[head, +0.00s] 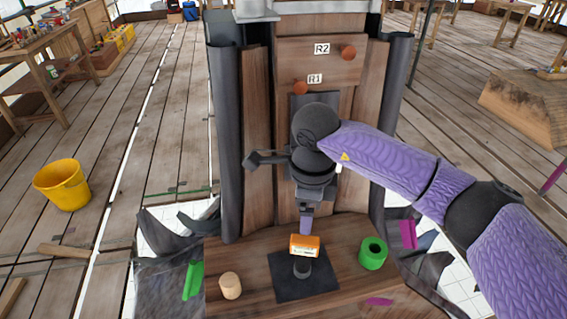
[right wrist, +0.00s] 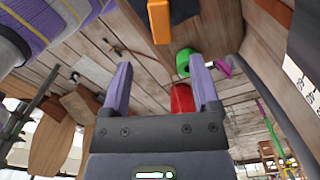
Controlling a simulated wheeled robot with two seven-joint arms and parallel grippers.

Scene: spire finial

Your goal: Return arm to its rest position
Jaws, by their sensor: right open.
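My right arm comes in from the right in the head view. Its gripper (head: 306,226) hangs in front of the wooden panel, just above or behind an orange block with a pale label (head: 305,246); the exact gap is hard to tell. In the right wrist view the two purple fingers of this gripper (right wrist: 160,68) are spread apart with nothing held between them. The orange block (right wrist: 160,20) shows there at the top, outside the jaws. My left gripper is not in view.
A wooden cylinder (head: 230,286) and a green ring (head: 373,253) stand on the ledge. Knobs labelled R1 (head: 300,87) and R2 (head: 348,53) are above. A yellow bucket (head: 63,185) stands left.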

